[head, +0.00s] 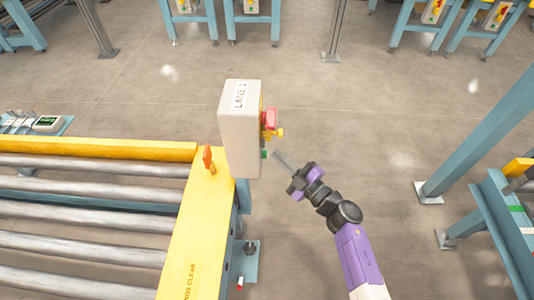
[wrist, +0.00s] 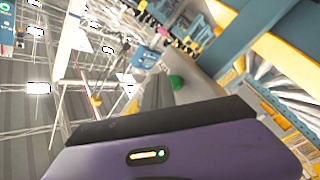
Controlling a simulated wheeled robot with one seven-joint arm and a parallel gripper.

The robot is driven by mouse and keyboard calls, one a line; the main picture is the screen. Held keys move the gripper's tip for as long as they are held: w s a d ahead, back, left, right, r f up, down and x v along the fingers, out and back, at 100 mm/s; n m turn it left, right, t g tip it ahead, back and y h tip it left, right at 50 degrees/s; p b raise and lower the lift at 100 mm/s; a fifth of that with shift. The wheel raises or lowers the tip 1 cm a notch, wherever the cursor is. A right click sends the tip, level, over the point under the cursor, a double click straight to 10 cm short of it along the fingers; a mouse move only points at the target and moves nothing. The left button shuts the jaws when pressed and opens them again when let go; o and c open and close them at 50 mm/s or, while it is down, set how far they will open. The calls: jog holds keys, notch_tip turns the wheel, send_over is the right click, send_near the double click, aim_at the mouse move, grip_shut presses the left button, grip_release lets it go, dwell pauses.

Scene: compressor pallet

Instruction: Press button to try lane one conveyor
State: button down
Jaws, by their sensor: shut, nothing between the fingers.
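A pale control box (head: 239,130) labelled "LANE 1" stands at the corner of the conveyor in the head view. On its right side are a red button (head: 270,118), a yellow part (head: 275,132) and, lowest, a green button (head: 264,154). My gripper (head: 277,153) is shut and empty. Its thin fingertips point at the green button from the right, with a small gap showing. In the wrist view a green round shape (wrist: 175,82), which looks like the green button, shows just beyond my purple gripper body. Contact cannot be told there.
The roller conveyor (head: 180,150) with a yellow frame fills the lower left. An orange lever (head: 207,158) stands on the frame beside the box. A blue post (head: 470,140) and another yellow-and-blue stand are at the right. The concrete floor between is clear.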

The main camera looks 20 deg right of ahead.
jog(key=shift+w+a, duration=0.1)
jog(key=shift+a, duration=0.2)
jog(key=shift+w+a, duration=0.15)
jog(key=shift+a, duration=0.4)
dwell(0.9)
jog(key=shift+s+d+p, duration=0.3)
jog(key=shift+d+p, duration=0.1)
jog(key=shift+d, duration=0.55)
jog(key=shift+s+d+p, duration=0.2)
jog(key=shift+s+d, duration=0.05)
jog(key=shift+d, duration=0.55)
jog(key=shift+s+d+p, duration=0.2)
jog(key=shift+s+d, duration=0.1)
jog(key=shift+d, duration=0.5)
jog(key=shift+s+d+p, duration=0.2)
jog(key=shift+s+d, duration=0.05)
jog(key=shift+d, duration=0.55)
